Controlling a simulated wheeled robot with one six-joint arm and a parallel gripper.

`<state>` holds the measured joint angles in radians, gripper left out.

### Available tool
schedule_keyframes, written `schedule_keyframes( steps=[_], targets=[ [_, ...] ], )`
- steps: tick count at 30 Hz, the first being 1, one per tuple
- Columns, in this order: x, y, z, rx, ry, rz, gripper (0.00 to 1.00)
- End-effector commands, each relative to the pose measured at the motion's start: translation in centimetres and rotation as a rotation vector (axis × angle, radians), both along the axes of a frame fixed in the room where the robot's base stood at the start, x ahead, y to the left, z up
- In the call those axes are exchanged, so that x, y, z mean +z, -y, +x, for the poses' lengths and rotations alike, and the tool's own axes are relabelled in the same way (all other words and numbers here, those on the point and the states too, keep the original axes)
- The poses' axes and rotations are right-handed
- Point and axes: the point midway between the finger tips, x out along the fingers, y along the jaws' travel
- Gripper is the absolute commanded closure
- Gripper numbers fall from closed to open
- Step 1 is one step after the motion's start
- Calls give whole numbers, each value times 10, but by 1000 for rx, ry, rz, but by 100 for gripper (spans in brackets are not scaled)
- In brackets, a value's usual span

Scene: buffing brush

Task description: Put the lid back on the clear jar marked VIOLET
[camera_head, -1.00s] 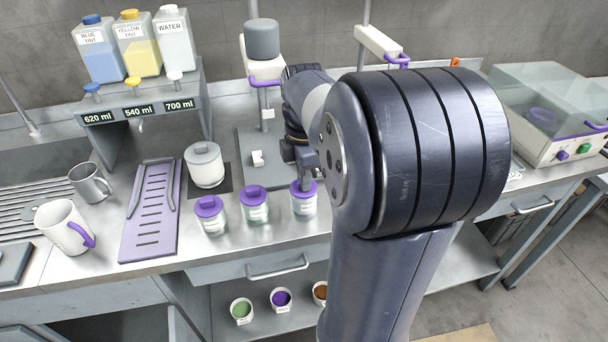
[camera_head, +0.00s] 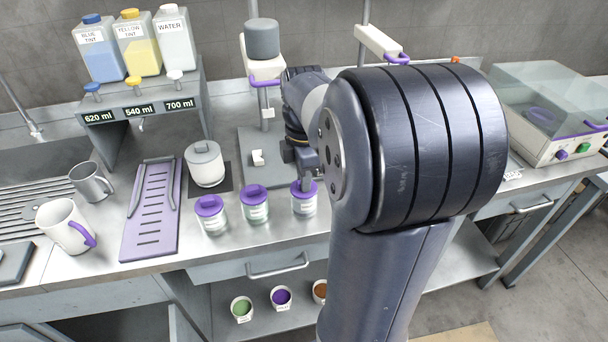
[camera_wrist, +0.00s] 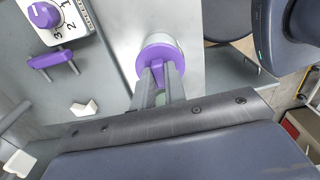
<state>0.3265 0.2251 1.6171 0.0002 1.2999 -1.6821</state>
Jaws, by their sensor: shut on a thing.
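Three clear jars with purple lids stand in a row on the bench in the head view: a left jar (camera_head: 211,222), a middle jar (camera_head: 255,213) and a right jar (camera_head: 303,206). Their labels are too small to read, so I cannot tell which is marked VIOLET. My gripper (camera_head: 305,184) points down at the right jar. In the wrist view my gripper (camera_wrist: 159,74) is shut on the purple lid (camera_wrist: 158,50), which sits over that jar. Whether the lid is fully seated is hard to tell.
A purple slotted tray (camera_head: 152,215), a white mug (camera_head: 65,226) and a lidded white pot (camera_head: 205,164) stand to the left. A grey stand (camera_head: 262,170) is behind the jars. Small paint cups (camera_head: 281,298) sit on the shelf below.

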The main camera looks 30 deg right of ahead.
Motion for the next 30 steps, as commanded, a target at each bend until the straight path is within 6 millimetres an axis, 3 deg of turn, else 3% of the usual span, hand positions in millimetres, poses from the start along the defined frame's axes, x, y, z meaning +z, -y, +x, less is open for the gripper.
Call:
schedule_keyframes(
  steps=[13, 14, 21, 27, 30],
  targets=[
    [0, 0, 0, 0, 0, 0, 100],
    [0, 0, 0, 0, 0, 0, 85],
    [0, 0, 0, 0, 0, 0, 66],
    [0, 0, 0, 0, 0, 0, 62],
    [0, 0, 0, 0, 0, 0, 54]
  ],
)
